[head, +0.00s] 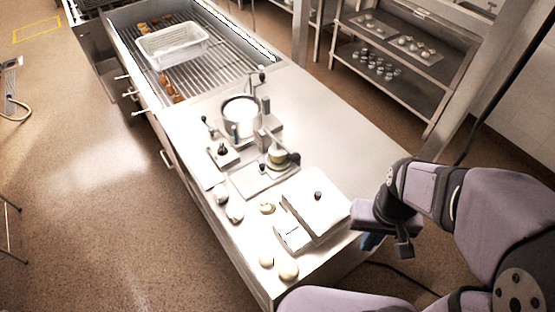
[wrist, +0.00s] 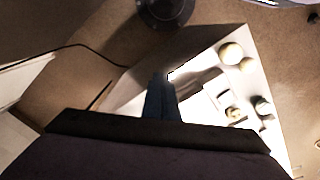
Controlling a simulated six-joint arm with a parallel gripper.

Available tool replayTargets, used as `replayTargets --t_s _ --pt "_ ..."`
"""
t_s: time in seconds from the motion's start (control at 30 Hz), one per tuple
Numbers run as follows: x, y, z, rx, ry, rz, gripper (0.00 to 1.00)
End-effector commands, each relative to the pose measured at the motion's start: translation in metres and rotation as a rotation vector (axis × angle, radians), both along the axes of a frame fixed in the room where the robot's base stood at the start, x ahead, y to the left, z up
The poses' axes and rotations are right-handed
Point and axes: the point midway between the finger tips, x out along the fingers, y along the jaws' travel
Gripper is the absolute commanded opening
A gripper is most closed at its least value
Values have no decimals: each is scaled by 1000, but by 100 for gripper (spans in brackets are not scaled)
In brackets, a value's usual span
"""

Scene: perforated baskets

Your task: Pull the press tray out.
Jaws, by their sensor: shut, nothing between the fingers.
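A white box-shaped unit (head: 318,200) with a dark knob on top stands near the counter's close end. A low white piece (head: 291,237) sits at its front left; I take this for the press tray but cannot be certain. A small upright press (head: 268,140) on a flat plate stands farther back. My gripper (head: 372,242) is beyond the counter's right edge, beside the box and apart from it, partly hidden by my wrist. In the wrist view its blue fingers (wrist: 161,97) are together and empty, with the counter behind them.
Several pale round lumps (head: 289,270) lie on the counter around the box's left and front. A pot (head: 240,115) stands farther back. A shelf unit (head: 400,60) stands at the back right. Floor is open at left.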

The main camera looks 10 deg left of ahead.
Motion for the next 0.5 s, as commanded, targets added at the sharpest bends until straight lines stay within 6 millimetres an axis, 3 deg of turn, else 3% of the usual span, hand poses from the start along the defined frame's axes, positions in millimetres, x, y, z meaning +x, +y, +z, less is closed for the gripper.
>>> replayTargets --t_s 0.43,0.5 --pt "0 0 0 0 0 0 0" --pt "0 0 0 0 0 0 14"
